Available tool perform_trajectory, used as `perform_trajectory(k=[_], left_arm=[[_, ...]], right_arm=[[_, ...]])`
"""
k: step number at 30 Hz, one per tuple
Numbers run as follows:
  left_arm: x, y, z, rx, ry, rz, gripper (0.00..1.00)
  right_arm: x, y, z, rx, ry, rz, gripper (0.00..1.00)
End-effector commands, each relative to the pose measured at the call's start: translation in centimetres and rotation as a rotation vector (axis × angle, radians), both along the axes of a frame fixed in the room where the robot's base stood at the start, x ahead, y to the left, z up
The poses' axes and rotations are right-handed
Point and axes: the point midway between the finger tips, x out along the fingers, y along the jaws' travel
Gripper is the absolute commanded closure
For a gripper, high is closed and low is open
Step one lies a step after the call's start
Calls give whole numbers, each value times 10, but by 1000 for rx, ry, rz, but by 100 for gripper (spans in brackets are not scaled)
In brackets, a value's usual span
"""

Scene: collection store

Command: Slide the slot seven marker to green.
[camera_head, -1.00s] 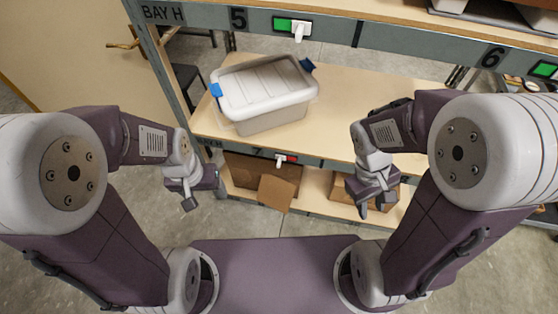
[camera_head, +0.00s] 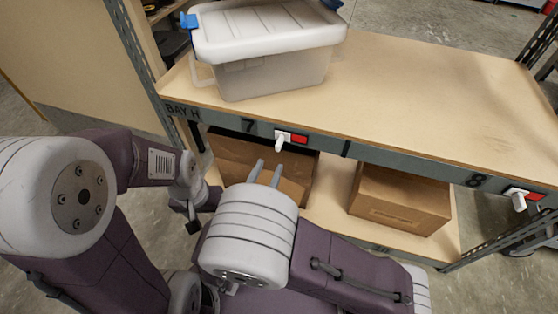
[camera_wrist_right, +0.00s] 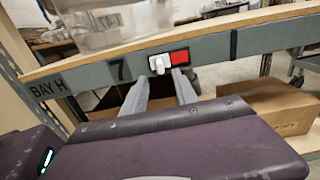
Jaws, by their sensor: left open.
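The slot seven marker (camera_head: 291,139) sits on the grey front edge of the shelf, right of the number 7 (camera_head: 249,127). Its white knob (camera_head: 280,142) is at the left end, and red shows to its right. The marker (camera_wrist_right: 169,61) also shows in the right wrist view. My right gripper (camera_head: 266,172) is open and empty below the marker. Its two fingers point at the shelf edge. In the right wrist view, the knob appears between and just beyond the fingertips (camera_wrist_right: 161,80); contact is not visible. My left gripper (camera_head: 194,224) is open, low at left, away from the shelf edge.
A lidded clear bin (camera_head: 270,72) stands on the shelf above the marker. Slot eight's marker (camera_head: 524,197) also shows red at the right. Cardboard boxes (camera_head: 400,198) lie on the lower shelf. A metal upright (camera_head: 140,60) stands at the left.

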Motion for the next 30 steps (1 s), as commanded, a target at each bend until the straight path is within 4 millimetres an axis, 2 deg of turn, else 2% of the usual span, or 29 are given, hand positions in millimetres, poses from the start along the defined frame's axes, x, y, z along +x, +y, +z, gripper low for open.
perform_trajectory(k=[5,8,12,18,22,29,30], left_arm=[[0,0,-1,0,-1,0,27],[0,0,-9,0,-1,0,27],[0,0,-23,0,-1,0,27],[0,0,-35,0,0,0,27],[0,0,-36,0,-1,0,27],[0,0,-35,0,-1,0,27],[0,0,-35,0,-1,0,27]], right_arm=[[2,0,1,3,0,4,65],[16,-5,-2,5,-1,-1,65],[45,-16,-3,6,0,-3,65],[77,-25,-1,6,0,-1,65],[85,-27,1,3,1,2,65],[86,-27,2,3,1,3,65],[85,-27,2,3,1,3,77]])
